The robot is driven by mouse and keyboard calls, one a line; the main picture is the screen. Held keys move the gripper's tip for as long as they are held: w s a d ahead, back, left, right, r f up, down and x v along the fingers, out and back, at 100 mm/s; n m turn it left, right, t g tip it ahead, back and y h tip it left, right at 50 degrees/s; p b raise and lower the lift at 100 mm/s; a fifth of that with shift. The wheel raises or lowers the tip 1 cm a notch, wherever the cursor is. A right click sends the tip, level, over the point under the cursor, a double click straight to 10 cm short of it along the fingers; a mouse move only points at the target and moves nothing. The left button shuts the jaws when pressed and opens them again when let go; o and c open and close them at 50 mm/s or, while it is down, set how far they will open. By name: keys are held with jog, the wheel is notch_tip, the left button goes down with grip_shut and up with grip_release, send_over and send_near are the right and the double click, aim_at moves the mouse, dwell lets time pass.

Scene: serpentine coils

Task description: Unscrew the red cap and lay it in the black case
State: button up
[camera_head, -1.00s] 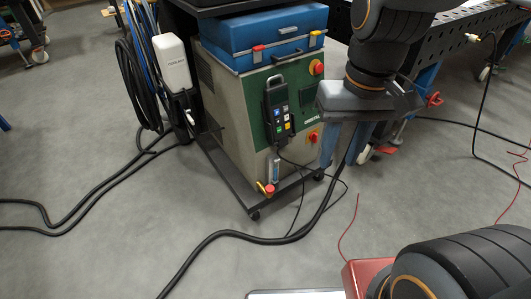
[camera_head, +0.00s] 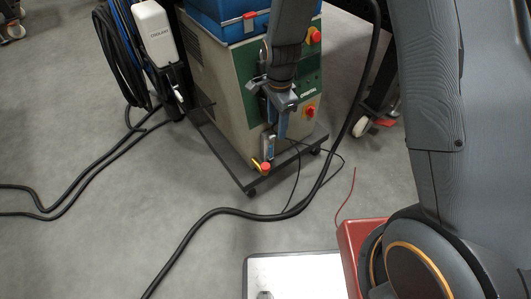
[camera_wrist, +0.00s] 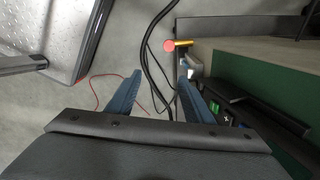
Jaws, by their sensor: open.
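The red cap (camera_head: 266,167) sits low on the front of the grey and green machine, beside a yellow part and below a small clear gauge. It also shows in the wrist view (camera_wrist: 169,44), beyond my fingertips and a little right of the middle. My gripper (camera_head: 283,132) is in front of the machine, above the cap in the head view. In the wrist view its two blue fingers (camera_wrist: 160,76) are open, with nothing between them. The cap is apart from the fingers. I cannot make out a black case.
The machine (camera_head: 228,105) stands on a dark wheeled base (camera_head: 240,175), with a blue case (camera_head: 222,20) on top. A black pendant (camera_wrist: 250,118) hangs close to my right finger. Black hoses (camera_head: 215,212) run across the floor. The grey floor at left is mostly clear.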

aim_at(265, 165)
jog(key=a+f+m, duration=0.1)
jog(key=f+m, duration=0.1)
jog(key=f, duration=0.4)
jog(key=w+a+f+m, duration=0.1)
jog(key=f+m, duration=0.1)
jog(key=f, duration=0.3)
jog(key=a+f+m, duration=0.1)
jog(key=f+m, duration=0.1)
jog(key=f, duration=0.4)
jog(key=shift+w+a+f+m, duration=0.25)
jog(key=shift+f+m, duration=0.05)
notch_tip(265, 165, down, 9)
jog(key=b, duration=0.5)
jog(key=shift+r+b, duration=0.2)
jog(key=shift+b, duration=0.1)
grip_shut()
jog(key=shift+r+n+p, duration=0.1)
jog(key=shift+n+p, duration=0.25)
jog(key=shift+n, duration=1.25)
